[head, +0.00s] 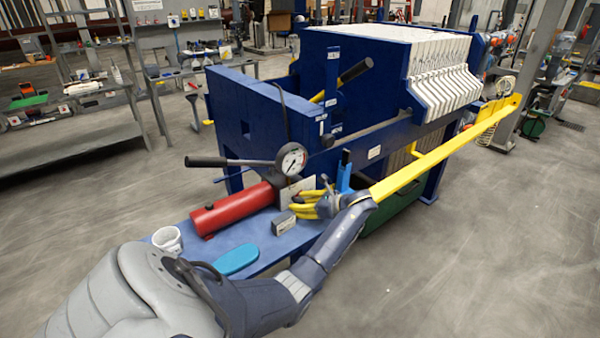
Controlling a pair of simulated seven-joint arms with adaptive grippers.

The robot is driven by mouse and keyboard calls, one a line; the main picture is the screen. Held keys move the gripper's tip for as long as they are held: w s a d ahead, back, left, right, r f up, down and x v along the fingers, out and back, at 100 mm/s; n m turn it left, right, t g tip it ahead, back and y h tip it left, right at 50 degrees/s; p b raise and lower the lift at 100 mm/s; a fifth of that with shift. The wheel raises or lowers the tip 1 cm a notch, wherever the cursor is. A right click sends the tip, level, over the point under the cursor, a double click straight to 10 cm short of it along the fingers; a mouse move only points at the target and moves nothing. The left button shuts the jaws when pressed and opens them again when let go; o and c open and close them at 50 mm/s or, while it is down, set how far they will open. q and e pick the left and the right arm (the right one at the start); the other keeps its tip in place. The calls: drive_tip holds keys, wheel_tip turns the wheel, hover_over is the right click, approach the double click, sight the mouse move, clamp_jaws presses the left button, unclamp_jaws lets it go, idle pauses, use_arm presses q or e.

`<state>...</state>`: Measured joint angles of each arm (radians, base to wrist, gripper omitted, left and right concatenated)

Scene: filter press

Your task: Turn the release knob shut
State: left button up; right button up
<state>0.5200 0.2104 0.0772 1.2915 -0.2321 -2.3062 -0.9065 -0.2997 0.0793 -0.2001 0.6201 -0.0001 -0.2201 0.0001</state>
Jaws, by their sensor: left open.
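The hand pump has a red cylinder (235,211), a round pressure gauge (291,159) and a black lever handle (220,162), and it sits on a blue shelf (262,232) of the filter press. My left gripper (299,207), with yellow fingers, is open beside the right end of the pump, its fingers pointing left. A small grey block (283,224) lies just left of the fingertips. I cannot make out the release knob clearly; the gripper and pump parts crowd that spot. I cannot tell whether the fingers touch anything. My right gripper is not in view.
The blue filter press (360,75) with white plates (445,65) stands behind. A long yellow bar (450,150) slopes up to the right. A white cup (168,240) and a light-blue flat item (236,260) are at the shelf's left. Benches stand far left.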

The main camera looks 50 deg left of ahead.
use_arm(q)
clamp_jaws()
drive_tip(key=shift+f, duration=0.1)
drive_tip(key=shift+n+t+h, duration=0.3)
drive_tip(key=shift+n+t, duration=0.5)
unclamp_jaws()
drive_tip(key=shift+d, duration=0.1)
drive_tip(key=v, duration=1.2)
drive_tip(key=shift+c, duration=0.3)
